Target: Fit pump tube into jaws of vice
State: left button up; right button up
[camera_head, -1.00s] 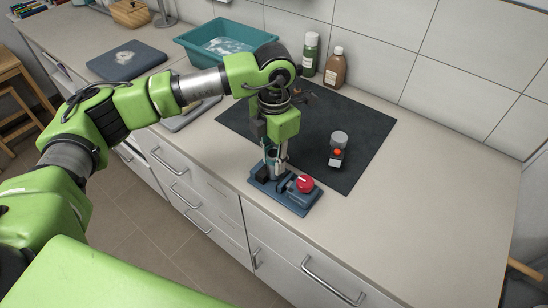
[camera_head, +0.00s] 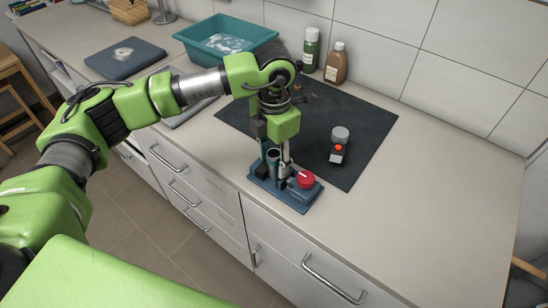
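The blue vice (camera_head: 296,199) with a red knob (camera_head: 305,179) sits near the counter's front edge. The pump tube (camera_head: 273,161), a small grey-teal cylinder with an open top, stands upright at the vice's jaw end. Its lower end is partly hidden, so I cannot tell how deep it sits between the jaws. My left gripper (camera_head: 275,156) points down over the tube. Its fingers look spread apart, one on each side of the tube, with a gap showing. My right gripper is not in view.
A dark mat (camera_head: 366,126) lies behind the vice, carrying a small device with an orange-red button (camera_head: 338,148) and a grey top. Two bottles, green (camera_head: 310,52) and brown (camera_head: 336,65), stand by the wall. A teal basin (camera_head: 224,42) is at the back. The right counter is clear.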

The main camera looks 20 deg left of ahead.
pick_arm(q)
notch_tip(320, 180, up, 12)
dwell(0.6)
dwell(0.4)
